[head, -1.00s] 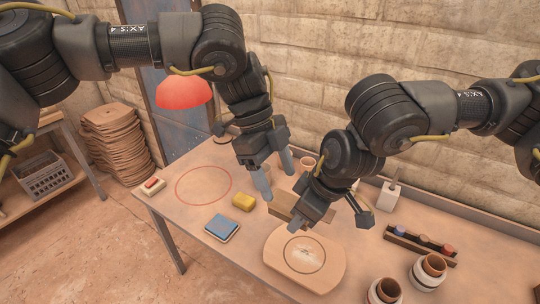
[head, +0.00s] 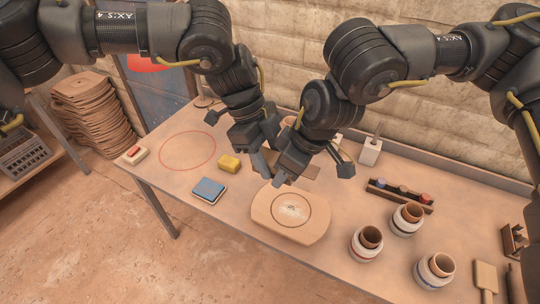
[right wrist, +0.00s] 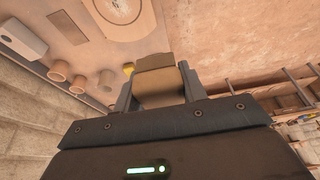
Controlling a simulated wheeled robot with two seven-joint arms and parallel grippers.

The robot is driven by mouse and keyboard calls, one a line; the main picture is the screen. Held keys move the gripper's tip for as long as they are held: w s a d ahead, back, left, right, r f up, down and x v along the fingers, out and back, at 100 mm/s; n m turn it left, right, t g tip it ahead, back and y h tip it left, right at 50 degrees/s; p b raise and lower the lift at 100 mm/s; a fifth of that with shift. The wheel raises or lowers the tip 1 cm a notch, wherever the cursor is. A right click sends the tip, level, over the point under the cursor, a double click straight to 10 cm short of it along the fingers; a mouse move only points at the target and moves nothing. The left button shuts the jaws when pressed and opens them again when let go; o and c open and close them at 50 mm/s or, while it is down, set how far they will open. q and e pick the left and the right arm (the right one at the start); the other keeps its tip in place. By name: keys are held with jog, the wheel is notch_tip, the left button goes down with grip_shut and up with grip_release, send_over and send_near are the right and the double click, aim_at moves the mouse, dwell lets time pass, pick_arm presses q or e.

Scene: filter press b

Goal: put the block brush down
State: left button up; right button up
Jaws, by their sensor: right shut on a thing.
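The block brush (right wrist: 158,82) appears as a brown wooden block between the fingers of my right gripper (right wrist: 157,95) in the right wrist view. My right gripper (head: 290,176) is shut on it. In the head view that gripper is above the table, at the back edge of the pale wooden board (head: 265,217). A brown wooden piece (head: 311,171) shows just behind it, partly hidden by the arm; I cannot tell if it is the brush. My left gripper (head: 264,155) is close beside on the left, its fingers pointing down; one finger is mostly hidden.
A yellow sponge (head: 229,164), a blue pad (head: 208,190) and a red-topped block (head: 135,154) lie left on the table, near a red drawn ring (head: 187,134). Right are a dark rack (head: 399,195) and several banded pots (head: 366,243). The ring's inside is clear.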

pick_arm(q)
jog(key=c, duration=0.5)
pick_arm(e)
jog(key=o, duration=1)
jog(key=v, duration=1.2)
jog(key=shift+w, duration=0.1)
